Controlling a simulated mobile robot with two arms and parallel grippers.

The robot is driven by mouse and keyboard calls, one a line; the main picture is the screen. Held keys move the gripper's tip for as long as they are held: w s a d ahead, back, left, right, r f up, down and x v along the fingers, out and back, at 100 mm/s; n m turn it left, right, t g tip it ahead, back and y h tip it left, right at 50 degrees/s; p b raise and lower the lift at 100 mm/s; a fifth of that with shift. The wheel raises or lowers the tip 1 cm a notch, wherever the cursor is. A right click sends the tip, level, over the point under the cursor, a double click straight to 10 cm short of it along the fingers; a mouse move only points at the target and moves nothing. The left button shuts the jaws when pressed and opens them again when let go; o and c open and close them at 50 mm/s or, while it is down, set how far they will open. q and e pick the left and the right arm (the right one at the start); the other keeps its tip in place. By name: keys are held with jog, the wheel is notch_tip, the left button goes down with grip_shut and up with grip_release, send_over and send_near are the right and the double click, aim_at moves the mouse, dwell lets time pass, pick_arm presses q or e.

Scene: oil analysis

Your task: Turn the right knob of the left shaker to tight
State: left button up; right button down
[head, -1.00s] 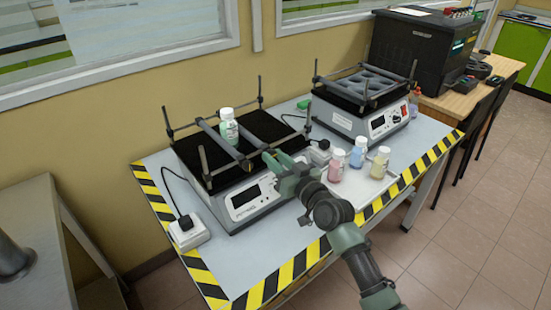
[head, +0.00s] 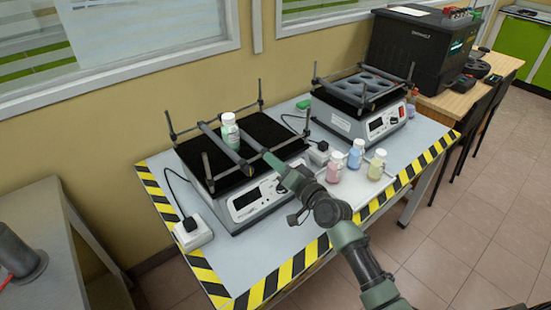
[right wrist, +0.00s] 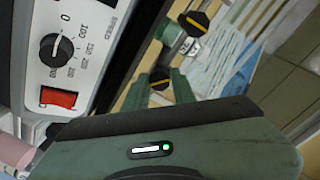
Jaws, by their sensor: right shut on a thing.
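The left shaker (head: 252,204) stands on the striped table with a black platform and clamp bars. A small green-labelled bottle (head: 230,131) stands upright between its bars. My right gripper (head: 268,160) reaches the front end of the right bar of this shaker in the head view. In the right wrist view, its green fingers (right wrist: 160,88) are shut on a dark knob (right wrist: 161,80) with a yellow stripe. A second dark knob (right wrist: 195,22) with a yellow stripe lies beyond it, apart from the fingers. In the head view my gripper hides the held knob. My left gripper is out of view.
Pink (head: 335,167), blue (head: 356,153) and yellow (head: 377,164) bottles stand beside my right arm. A white power box (head: 193,233) sits front left.

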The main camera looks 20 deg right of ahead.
jog(key=shift+d+m+g+y+p, duration=0.2)
jog(key=shift+m+p, duration=0.45)
jog(key=shift+m, duration=1.65)
jog(key=shift+a+m+g+y+p, duration=0.1)
jog(key=shift+m+g+y+p, duration=0.35)
jog(key=shift+m, duration=1.85)
jog(key=shift+t, duration=0.25)
jog(key=c, duration=1.1)
grip_release()
jog(key=shift+c, duration=0.2)
jog(key=v, duration=0.7)
jog(key=shift+s, duration=0.35)
